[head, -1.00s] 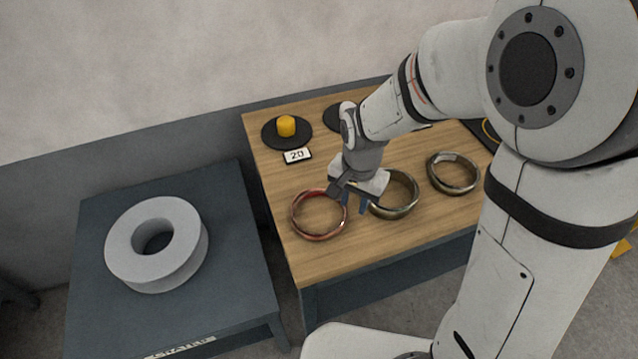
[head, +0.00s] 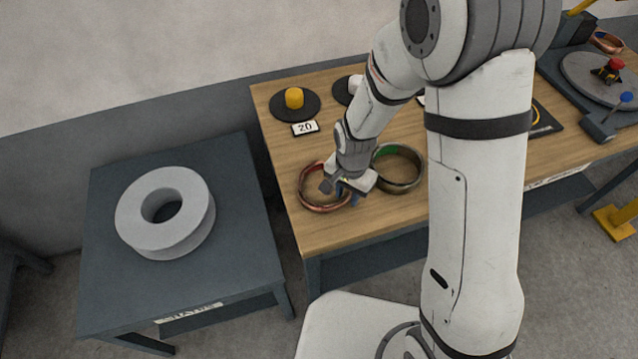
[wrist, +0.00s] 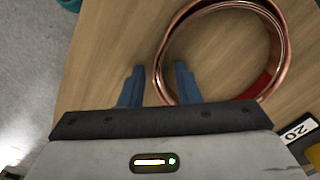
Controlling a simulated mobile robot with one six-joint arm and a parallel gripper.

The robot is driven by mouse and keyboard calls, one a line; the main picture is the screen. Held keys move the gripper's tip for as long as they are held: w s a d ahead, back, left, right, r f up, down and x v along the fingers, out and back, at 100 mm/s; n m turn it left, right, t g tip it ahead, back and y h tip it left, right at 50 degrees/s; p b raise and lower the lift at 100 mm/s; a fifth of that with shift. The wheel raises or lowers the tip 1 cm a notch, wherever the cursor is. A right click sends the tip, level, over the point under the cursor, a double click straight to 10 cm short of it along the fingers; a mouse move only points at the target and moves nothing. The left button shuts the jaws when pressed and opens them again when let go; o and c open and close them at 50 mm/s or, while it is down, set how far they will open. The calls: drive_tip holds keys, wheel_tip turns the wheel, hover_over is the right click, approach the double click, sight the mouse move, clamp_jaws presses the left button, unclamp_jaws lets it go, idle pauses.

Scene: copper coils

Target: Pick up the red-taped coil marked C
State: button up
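The red-taped coil (head: 305,200) is a copper ring lying flat near the front left of the wooden bench. In the wrist view the copper coil (wrist: 283,45) shows a red tape band at its lower right; no C mark is readable. My gripper (head: 339,192) is over the coil's right side in the head view and hides part of it. In the wrist view my gripper (wrist: 159,70) is open, its blue fingers apart. The coil's near-left rim appears between them, with the right fingertip over the ring's opening. The height gap is unclear.
A green-marked coil (head: 417,170) lies just right of my gripper on the wooden bench (head: 340,235). A card reading 20 (head: 306,128) and a yellow cylinder (head: 294,98) are behind. A grey spool (head: 190,235) sits on the dark left table (head: 120,290).

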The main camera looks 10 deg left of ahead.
drive_tip(key=shift+c, duration=0.2)
clamp_jaws()
drive_tip(key=shift+r, duration=0.1)
idle(0.4)
